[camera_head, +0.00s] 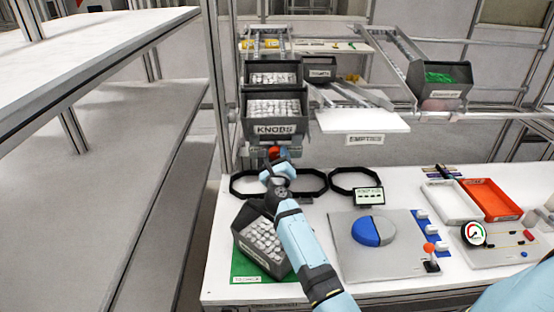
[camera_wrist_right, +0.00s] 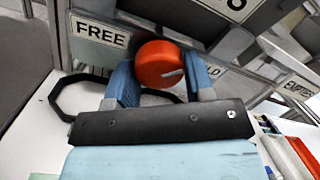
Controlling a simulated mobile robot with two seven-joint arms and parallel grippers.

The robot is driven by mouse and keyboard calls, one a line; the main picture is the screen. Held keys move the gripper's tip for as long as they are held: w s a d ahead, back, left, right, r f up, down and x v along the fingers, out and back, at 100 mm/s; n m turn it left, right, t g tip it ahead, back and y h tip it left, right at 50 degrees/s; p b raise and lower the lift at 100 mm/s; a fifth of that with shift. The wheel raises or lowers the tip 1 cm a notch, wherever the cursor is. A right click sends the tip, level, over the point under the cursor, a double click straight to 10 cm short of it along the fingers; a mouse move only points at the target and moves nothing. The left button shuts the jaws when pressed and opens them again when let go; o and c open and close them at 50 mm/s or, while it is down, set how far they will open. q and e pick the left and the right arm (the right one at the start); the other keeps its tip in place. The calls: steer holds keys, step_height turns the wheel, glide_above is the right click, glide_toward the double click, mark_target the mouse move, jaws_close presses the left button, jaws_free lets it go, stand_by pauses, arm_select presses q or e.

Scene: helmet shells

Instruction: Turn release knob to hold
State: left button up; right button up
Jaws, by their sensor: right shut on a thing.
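The red release knob (camera_wrist_right: 158,62) sits below the rack between a FREE label (camera_wrist_right: 100,33) on its left and a partly hidden label ending in "LD" (camera_wrist_right: 213,72) on its right. A pale mark on the knob's face points right, towards the "LD" label. In the head view the knob (camera_head: 273,153) shows as a small red spot under the bin labelled KNOBS (camera_head: 274,129). My right gripper (camera_wrist_right: 161,82) is shut on the knob, with one blue finger on each side; it also shows in the head view (camera_head: 277,170). My left gripper is not in view.
A dark bin of white pieces (camera_head: 262,245) stands tilted on a green mat (camera_head: 243,268) beside my right forearm. Black frames (camera_head: 245,186) lie on the white table behind it.

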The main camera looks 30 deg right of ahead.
stand_by(0.5)
steer(key=o, duration=0.9)
